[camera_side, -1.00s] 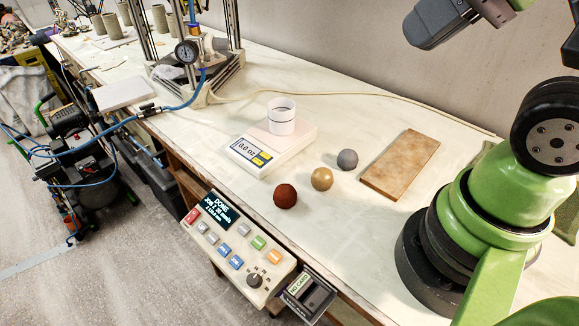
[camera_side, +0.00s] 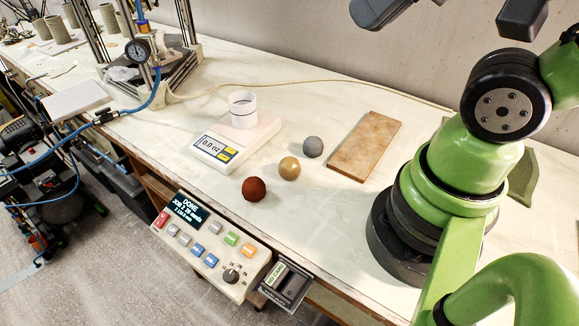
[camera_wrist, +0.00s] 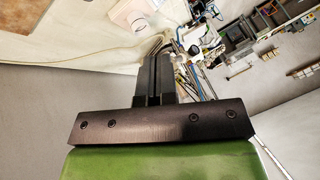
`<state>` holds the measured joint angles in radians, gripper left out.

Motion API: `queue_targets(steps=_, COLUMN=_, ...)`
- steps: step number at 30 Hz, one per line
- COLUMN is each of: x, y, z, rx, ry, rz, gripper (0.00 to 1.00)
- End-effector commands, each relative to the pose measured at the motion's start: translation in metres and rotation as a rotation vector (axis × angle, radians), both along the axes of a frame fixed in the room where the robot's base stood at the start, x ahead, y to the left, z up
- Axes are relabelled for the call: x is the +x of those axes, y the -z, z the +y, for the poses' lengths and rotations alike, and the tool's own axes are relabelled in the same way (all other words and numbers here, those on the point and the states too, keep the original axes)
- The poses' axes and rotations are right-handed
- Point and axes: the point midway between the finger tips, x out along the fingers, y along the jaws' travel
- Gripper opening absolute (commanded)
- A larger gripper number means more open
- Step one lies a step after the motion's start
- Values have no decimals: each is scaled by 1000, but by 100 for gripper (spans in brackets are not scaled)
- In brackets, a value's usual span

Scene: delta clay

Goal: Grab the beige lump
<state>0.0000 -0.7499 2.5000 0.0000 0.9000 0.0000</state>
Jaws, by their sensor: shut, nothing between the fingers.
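The beige lump (camera_side: 289,168) is a small round ball on the pale bench top in the side view. It sits between a dark red lump (camera_side: 254,188) at its lower left and a grey lump (camera_side: 313,146) at its upper right, apart from both. My gripper (camera_wrist: 155,58) shows in the wrist view with its two dark fingers together and nothing between them. It is up away from the bench, and the beige lump is not in the wrist view.
A white scale (camera_side: 238,143) bearing a white cup (camera_side: 243,110) stands left of the lumps. A brown board (camera_side: 364,147) lies to their right. A button panel (camera_side: 212,245) is at the bench's front edge. A cable (camera_side: 300,91) runs along the back.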

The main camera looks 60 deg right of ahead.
Motion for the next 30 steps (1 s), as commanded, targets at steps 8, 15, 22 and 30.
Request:
queue_targets(steps=8, x=0, y=0, z=0, rx=0, ry=0, rz=0, gripper=53)
queue_targets(steps=15, x=0, y=0, z=0, rx=0, ry=0, rz=0, gripper=78)
queue_targets(steps=22, x=6, y=2, z=-1, rx=26, ry=47, rz=32, gripper=78)
queue_targets(steps=30, x=58, y=39, z=-11, rx=246, ry=559, rz=294, gripper=78)
